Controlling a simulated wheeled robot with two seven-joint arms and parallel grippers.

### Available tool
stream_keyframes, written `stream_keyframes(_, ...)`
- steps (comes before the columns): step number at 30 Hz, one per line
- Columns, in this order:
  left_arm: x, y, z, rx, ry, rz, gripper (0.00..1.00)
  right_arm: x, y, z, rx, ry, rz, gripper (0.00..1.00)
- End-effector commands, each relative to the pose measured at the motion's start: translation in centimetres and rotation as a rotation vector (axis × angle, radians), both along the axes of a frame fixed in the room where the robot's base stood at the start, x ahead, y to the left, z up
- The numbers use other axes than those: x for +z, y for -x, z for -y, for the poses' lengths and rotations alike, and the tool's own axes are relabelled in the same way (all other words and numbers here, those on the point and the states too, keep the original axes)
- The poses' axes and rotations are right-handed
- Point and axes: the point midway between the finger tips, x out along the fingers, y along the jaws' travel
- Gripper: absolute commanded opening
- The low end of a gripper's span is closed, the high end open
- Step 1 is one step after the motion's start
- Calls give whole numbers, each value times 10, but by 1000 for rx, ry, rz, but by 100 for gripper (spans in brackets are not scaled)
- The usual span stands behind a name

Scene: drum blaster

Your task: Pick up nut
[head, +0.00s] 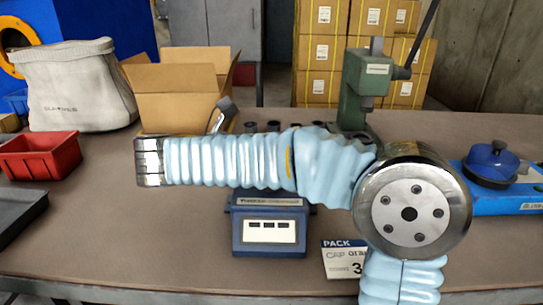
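No nut can be made out for sure. Several small dark round pieces (273,126) stand in a row on the table behind the arm, partly hidden and too small to identify. My arm in a light blue sleeve comes up from the lower right, bends at a large metal joint, and reaches left across the table to a shiny metal end. No gripper fingers show at that end. My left gripper is not in view. A grey and dark tilted piece sticks up behind the sleeve in front of the carton; I cannot tell what it is.
On the brown table (130,230) are a red bin (40,156), a grey bag (78,90), an open carton (185,90), a green press (362,90), a blue scale-like device (268,238), a "PACK" card (344,260) and a blue lidded unit (492,165).

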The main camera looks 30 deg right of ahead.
Motion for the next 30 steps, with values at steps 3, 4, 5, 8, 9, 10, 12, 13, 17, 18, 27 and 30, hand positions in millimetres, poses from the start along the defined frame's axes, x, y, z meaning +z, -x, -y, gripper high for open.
stream_keyframes(3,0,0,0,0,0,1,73,-1,-1,4,0,0,0,65)
stream_keyframes(4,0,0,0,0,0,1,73,-1,-1,4,0,0,0,65)
stream_keyframes(5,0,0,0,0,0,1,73,-1,-1,4,0,0,0,65)
stream_keyframes(8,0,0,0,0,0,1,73,-1,-1,3,0,0,0,63)
stream_keyframes(9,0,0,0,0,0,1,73,-1,-1,3,0,0,0,57)
stream_keyframes(10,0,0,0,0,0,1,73,-1,-1,3,0,0,0,53)
stream_keyframes(12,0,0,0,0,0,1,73,-1,-1,3,0,0,0,42)
stream_keyframes(13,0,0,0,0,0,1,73,-1,-1,3,0,0,0,37)
stream_keyframes(17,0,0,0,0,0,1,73,-1,-1,3,0,0,1,17)
stream_keyframes(18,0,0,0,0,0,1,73,-1,-1,3,0,0,1,12)
stream_keyframes(27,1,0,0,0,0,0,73,2,-1,3,-1,0,2,11)
stream_keyframes(30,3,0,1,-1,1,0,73,9,-1,3,0,-2,3,11)
